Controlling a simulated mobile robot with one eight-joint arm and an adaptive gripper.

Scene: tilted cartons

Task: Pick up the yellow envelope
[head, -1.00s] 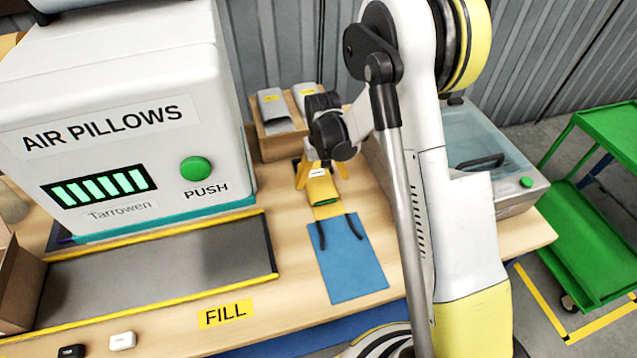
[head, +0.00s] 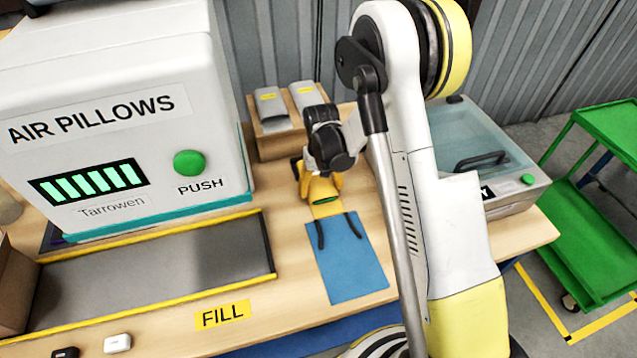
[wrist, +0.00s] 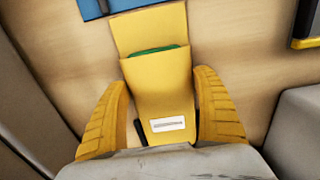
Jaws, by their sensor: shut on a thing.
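The yellow envelope (head: 325,209) lies on the wooden table with its open end and a bit of green at its mouth toward the blue sheet. In the wrist view the envelope (wrist: 157,88) runs between my fingers, with a white label near my palm. My gripper (head: 319,188) is over the envelope's far part and hides it in the head view. I cannot see any clear gap under the envelope.
A blue sheet (head: 348,268) with two dark straps lies in front. The air pillow machine (head: 120,120) stands left, beside a dark plate (head: 150,270). A carton (head: 272,140) with grey packets is behind. A lidded machine (head: 490,170) is right; a green cart (head: 590,215) stands beyond.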

